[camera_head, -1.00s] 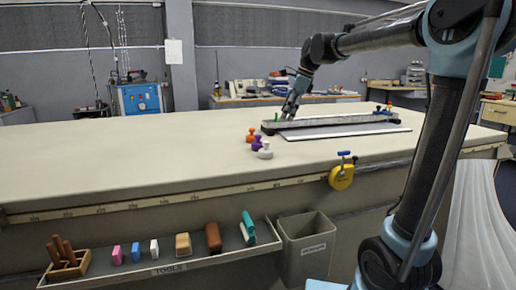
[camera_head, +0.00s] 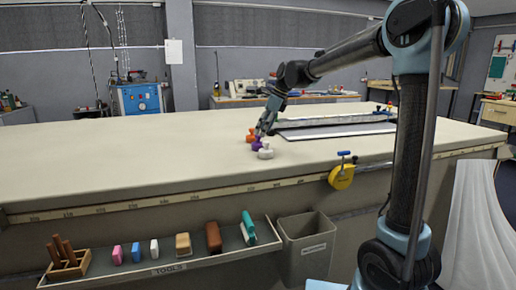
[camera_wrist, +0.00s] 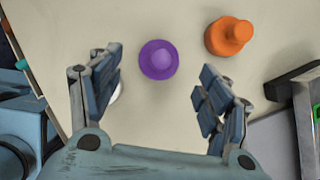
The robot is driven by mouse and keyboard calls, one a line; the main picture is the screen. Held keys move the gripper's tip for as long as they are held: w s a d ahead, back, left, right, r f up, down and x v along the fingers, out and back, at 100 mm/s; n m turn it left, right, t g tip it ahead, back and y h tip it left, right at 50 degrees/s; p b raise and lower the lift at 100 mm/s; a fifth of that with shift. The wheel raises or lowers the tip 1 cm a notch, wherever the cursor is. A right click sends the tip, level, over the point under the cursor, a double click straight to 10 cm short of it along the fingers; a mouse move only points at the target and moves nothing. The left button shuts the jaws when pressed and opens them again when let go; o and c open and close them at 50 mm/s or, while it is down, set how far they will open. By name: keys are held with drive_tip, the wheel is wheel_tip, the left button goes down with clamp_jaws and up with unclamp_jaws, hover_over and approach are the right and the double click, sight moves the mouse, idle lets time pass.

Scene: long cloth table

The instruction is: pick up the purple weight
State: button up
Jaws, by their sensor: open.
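The purple weight (camera_wrist: 159,60) is a round piece with a knob, standing on the cloth table. In the wrist view it lies just ahead of and between the fingers of my gripper (camera_wrist: 160,95), which is open and empty. In the head view my gripper (camera_head: 263,130) reaches down at the purple weight (camera_head: 257,143), and partly covers that group. I cannot tell the exact height of the fingertips.
An orange weight (camera_wrist: 229,37) stands close to the right in the wrist view. A white weight (camera_head: 265,153) stands right beside the purple one, mostly hidden behind my left finger in the wrist view. A long metal rail (camera_head: 340,121) lies to the right. The left table is clear.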

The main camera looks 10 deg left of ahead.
sight(258, 140)
drive_tip(key=shift+x, duration=3.45)
drive_tip(key=shift+d, duration=0.1)
drive_tip(key=c, duration=1.6)
clamp_jaws()
drive_tip(key=shift+r, duration=0.1)
